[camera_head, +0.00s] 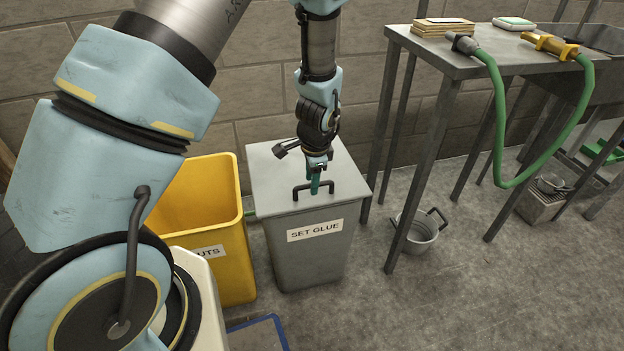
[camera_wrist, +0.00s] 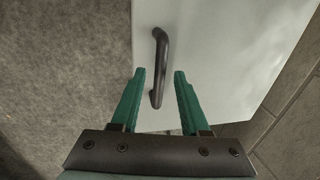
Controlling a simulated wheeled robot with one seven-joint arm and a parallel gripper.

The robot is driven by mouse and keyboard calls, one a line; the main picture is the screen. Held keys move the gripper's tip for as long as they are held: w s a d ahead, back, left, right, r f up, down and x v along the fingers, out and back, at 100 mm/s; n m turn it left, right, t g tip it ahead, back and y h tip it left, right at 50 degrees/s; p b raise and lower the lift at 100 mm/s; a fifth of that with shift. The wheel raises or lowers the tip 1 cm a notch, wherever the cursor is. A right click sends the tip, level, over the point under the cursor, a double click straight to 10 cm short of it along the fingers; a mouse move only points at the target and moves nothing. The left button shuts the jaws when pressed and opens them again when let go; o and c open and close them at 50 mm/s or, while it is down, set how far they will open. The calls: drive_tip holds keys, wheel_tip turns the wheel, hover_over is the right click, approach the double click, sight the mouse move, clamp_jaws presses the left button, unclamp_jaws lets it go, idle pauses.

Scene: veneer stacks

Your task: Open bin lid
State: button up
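The grey bin (camera_head: 305,255) labelled "SET GLUE" stands on the floor with its flat grey lid (camera_head: 267,177) on, and the lid looks shut. A dark bar handle (camera_head: 329,184) sits on the lid near its front edge. In the wrist view the handle (camera_wrist: 159,62) runs up from between my fingertips, over the pale lid (camera_wrist: 215,50). My gripper (camera_head: 315,186) points down at the handle from above. In the wrist view its green fingers (camera_wrist: 160,75) are apart, with the handle's near end between them. I cannot tell whether either finger touches it.
An open yellow bin (camera_head: 232,235) stands close at the left of the grey bin. A metal table (camera_head: 430,62) with green hoses stands at the right, with a metal pot (camera_head: 420,232) on the floor below. A brick wall (camera_head: 258,95) is behind. Floor at front right is clear.

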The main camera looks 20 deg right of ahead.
clamp_jaws()
idle(1.2)
